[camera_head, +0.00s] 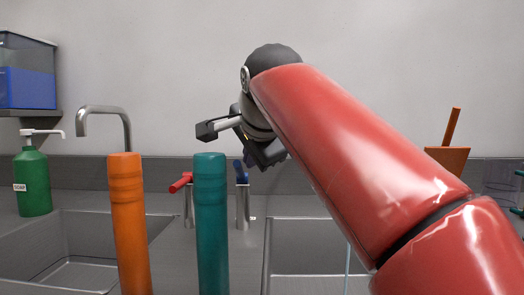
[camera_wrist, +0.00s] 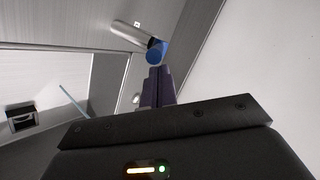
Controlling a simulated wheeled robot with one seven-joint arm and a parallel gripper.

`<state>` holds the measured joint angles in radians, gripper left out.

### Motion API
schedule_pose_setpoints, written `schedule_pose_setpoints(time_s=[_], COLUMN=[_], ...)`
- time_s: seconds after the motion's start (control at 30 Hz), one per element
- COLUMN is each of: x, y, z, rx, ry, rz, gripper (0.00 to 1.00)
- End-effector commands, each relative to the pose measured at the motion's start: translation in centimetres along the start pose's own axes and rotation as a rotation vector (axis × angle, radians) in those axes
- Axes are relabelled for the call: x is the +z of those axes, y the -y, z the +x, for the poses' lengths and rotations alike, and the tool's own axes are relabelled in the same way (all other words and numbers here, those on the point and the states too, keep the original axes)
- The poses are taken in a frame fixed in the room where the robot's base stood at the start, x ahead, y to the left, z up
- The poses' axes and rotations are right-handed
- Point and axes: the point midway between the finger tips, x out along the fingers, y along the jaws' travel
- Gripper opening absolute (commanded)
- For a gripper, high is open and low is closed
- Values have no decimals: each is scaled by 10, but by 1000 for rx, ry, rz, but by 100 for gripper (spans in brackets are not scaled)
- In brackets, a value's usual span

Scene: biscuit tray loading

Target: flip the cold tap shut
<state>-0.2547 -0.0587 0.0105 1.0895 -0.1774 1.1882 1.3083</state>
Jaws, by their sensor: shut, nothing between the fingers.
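The cold tap, a metal post with a blue lever (camera_head: 242,174), stands behind the sinks in the head view. Its lever sticks up from the post top. In the wrist view the blue lever (camera_wrist: 156,52) shows at the end of the metal post, right by my fingertips. My gripper (camera_wrist: 156,72) is shut and empty, with its fingers side by side. In the head view my gripper (camera_head: 250,158) hangs just above and beside the blue lever and partly overlaps it. I cannot tell whether they touch.
A red-levered tap (camera_head: 182,182) stands to the left. Orange (camera_head: 128,220) and teal (camera_head: 211,220) cylinders rise in front. A curved spout (camera_head: 105,110), a green soap bottle (camera_head: 33,180) and a left sink (camera_head: 70,275) are further left. A right sink (camera_head: 300,272) lies below my arm.

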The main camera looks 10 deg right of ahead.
Motion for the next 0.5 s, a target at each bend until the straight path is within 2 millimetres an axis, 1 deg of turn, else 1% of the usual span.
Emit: schedule_pose_setpoints(time_s=[0.37,0.47,0.5], x=[2,7,10], y=[-1,-9,-14], z=[0,1,2], rx=[-1,-1,-1], ry=[-1,-1,-1], rz=[0,1,1], gripper=[0,0,0])
